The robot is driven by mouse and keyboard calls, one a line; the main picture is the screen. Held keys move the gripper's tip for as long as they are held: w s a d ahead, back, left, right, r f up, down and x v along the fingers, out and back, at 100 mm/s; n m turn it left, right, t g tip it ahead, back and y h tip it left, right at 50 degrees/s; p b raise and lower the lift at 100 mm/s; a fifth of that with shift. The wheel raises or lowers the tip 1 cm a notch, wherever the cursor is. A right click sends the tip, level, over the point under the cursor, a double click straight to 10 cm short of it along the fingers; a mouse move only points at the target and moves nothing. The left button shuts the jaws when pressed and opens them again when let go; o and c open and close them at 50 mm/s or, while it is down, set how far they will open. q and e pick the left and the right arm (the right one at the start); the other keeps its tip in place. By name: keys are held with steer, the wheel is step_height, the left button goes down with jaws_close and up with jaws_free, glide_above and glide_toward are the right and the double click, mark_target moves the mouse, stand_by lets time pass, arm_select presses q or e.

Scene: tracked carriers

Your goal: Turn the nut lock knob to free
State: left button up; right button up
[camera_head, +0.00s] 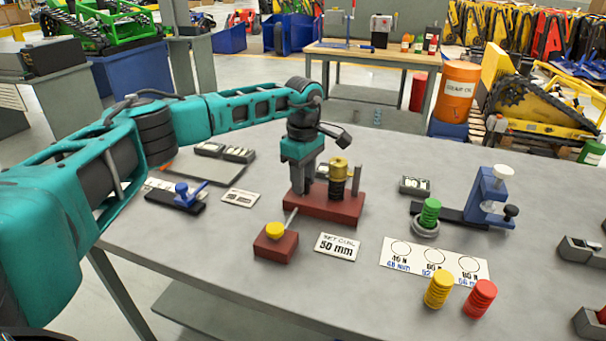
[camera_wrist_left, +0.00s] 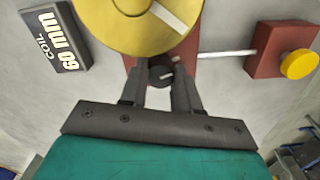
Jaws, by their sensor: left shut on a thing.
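A dark red fixture (camera_head: 335,207) on the grey table carries a brass-coloured round nut (camera_head: 339,170) and an upright grey post. In the left wrist view the brass disc (camera_wrist_left: 140,22) has a pale line on top. My left gripper (camera_head: 302,188) points down at the left part of the fixture, beside the brass nut. The left wrist view shows its fingers (camera_wrist_left: 160,80) shut around a small dark knob (camera_wrist_left: 159,75) with a pale mark, taken to be the nut lock knob. The fingers hide part of it. My right gripper is not in view.
A red block with a yellow knob (camera_head: 275,230) and a rod sits close in front. A card (camera_head: 337,246) reads 50 mm; a display (camera_wrist_left: 57,38) reads coil 60 mm. Green, yellow (camera_head: 438,289) and red (camera_head: 480,298) springs and a blue clamp (camera_head: 489,199) stand to the right.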

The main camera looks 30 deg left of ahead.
arm_select(q)
steer(key=shift+m, duration=1.7)
steer(key=shift+d, duration=0.1)
steer(key=o, duration=1.1)
steer(key=shift+c, duration=0.2)
steer(key=shift+r, duration=0.1)
step_height(320, 180, up, 13)
steer(key=shift+p, duration=0.35)
steer(key=shift+f, duration=0.2)
